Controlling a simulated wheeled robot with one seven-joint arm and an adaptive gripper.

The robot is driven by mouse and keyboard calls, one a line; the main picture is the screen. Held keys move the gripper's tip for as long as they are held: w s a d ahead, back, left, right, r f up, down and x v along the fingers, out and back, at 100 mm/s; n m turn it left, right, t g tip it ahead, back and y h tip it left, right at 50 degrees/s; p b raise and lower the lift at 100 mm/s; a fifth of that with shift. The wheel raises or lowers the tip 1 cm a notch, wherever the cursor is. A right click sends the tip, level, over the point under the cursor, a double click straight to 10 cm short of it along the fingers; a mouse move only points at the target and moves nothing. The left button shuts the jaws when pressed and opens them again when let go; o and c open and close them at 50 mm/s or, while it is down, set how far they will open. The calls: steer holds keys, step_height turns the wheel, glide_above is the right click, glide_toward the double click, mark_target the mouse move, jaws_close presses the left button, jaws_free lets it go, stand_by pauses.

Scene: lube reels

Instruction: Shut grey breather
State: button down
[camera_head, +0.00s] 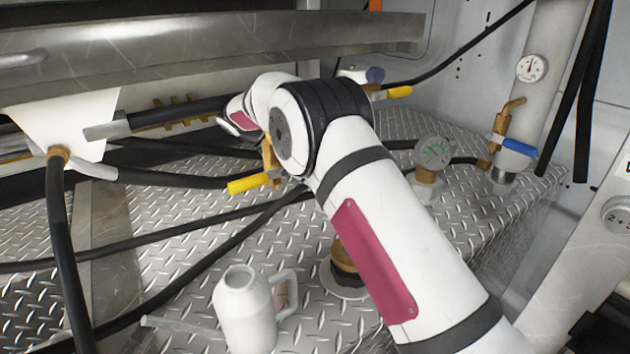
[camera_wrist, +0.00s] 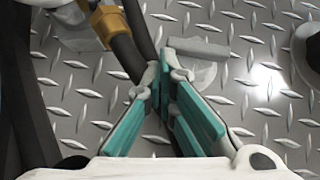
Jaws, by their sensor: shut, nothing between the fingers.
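A grey bar-shaped handle (camera_wrist: 196,47) lies just beyond my fingertips in the wrist view, above a pale rounded body (camera_wrist: 196,74). I take it for the grey breather's handle, but no label shows. My gripper (camera_wrist: 166,72) has teal finger pads and grey tips; its fingers are together and empty. The tips overlap the handle's left end in the picture; I cannot tell whether they touch it. In the head view my arm hides the gripper. A grey lever (camera_head: 106,130) shows at the left there; I cannot tell if it is the same part.
Yellow handles (camera_head: 250,183) (camera_head: 398,92) and a blue handle (camera_head: 517,146) sit on brass valves. A white jug (camera_head: 245,312) stands on the diamond plate, and a gauge (camera_head: 433,154) stands right of my arm. Black hoses cross the left; one (camera_wrist: 128,54) passes beside my fingers.

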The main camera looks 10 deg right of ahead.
steer(key=shift+w+d, duration=0.45)
steer(key=shift+d, duration=0.35)
steer(key=shift+s, duration=0.15)
stand_by(1.0)
